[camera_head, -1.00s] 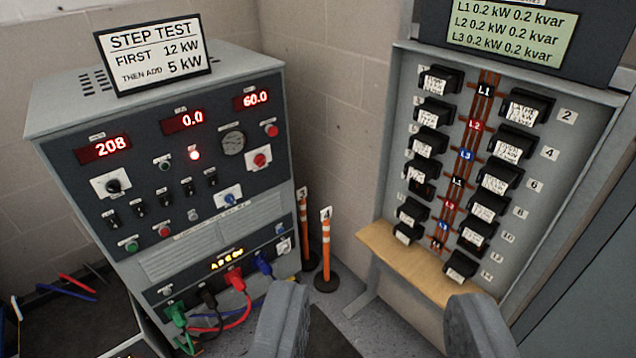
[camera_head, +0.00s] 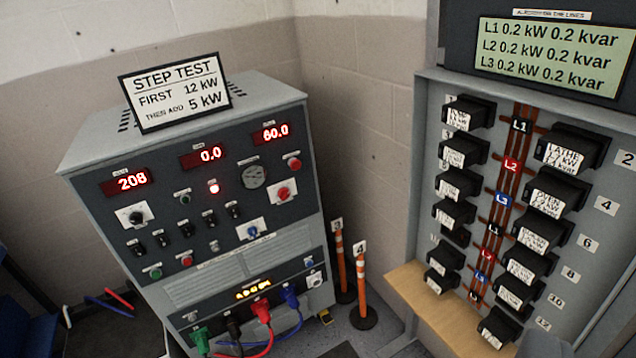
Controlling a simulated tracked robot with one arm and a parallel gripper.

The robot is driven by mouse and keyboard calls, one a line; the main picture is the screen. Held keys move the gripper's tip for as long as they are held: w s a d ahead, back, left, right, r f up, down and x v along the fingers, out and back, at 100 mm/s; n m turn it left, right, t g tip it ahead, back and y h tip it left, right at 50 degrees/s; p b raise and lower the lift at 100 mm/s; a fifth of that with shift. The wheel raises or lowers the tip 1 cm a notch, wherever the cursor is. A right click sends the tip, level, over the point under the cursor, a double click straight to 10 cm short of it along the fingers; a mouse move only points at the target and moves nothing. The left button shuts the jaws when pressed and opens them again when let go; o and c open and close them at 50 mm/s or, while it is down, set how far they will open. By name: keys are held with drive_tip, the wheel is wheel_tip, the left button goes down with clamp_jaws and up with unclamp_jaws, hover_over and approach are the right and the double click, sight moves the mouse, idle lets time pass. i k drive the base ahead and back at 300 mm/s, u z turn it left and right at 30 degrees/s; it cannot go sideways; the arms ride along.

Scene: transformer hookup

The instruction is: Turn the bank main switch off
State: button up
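The load-bank cabinet (camera_head: 185,260) stands left of centre. Its front has a black rotary knob (camera_head: 136,216) on a white plate, a red rotary knob (camera_head: 283,194) on a white plate and a blue rotary knob (camera_head: 253,231). Several small black toggles (camera_head: 186,229) sit between them. The labels are too small to read, so I cannot tell which is the bank main switch. Displays read 208 (camera_head: 131,181), 0.0 (camera_head: 210,156) and 60.0 (camera_head: 272,132).
Green, black, red and blue plugs (camera_head: 262,311) with cables stick out low on the cabinet front. Two orange-and-white posts (camera_head: 362,290) stand right of it. A breaker panel (camera_head: 425,200) with a wooden ledge (camera_head: 420,290) fills the right. A "STEP TEST" sign (camera_head: 176,92) tops the cabinet.

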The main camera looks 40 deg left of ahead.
sight(284, 193)
drive_tip(key=u, duration=0.2)
drive_tip(key=i, duration=1.35)
drive_tip(key=u, duration=0.65)
